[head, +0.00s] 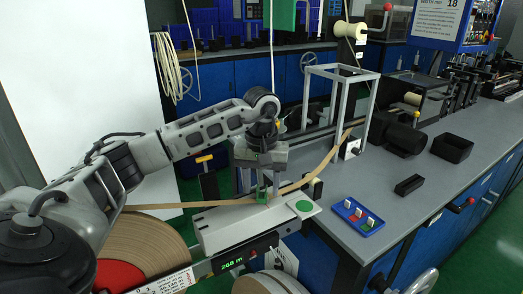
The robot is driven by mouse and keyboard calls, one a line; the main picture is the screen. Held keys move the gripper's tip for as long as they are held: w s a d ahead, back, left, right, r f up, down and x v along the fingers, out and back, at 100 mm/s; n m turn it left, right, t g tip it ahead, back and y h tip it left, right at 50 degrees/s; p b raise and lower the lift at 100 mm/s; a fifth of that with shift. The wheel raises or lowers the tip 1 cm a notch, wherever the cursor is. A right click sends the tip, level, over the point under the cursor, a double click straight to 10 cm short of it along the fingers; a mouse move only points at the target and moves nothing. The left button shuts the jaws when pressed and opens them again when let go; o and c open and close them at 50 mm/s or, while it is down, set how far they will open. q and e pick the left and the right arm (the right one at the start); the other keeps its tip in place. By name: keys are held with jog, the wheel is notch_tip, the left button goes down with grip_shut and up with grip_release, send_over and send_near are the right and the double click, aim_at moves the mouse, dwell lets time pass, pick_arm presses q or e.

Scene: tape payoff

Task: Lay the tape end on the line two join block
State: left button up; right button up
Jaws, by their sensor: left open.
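Brown tape (165,206) runs from a large reel (150,250) at lower left, over a white block (240,228), then rises to the right (320,168). The white block, which looks like the join block, has a green round button (304,206) on its right end and a small green piece (262,194) on its top. My left gripper (262,184) points down just above the block, by the green piece and the tape. Its jaws are open. Whether the tape lies between the fingers, and where its end is, I cannot tell. My right gripper is not in view.
A metal frame (343,73) stands on the grey bench (345,215) behind the gripper. A blue tray (357,216) with small coloured pieces and black boxes (452,148) are on the right. A green-lit display (232,264) is below the block. The bench front is mostly clear.

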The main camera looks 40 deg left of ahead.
pick_arm(q)
notch_tip(320, 180, up, 15)
jog(key=p, duration=0.2)
jog(key=shift+f, duration=0.2)
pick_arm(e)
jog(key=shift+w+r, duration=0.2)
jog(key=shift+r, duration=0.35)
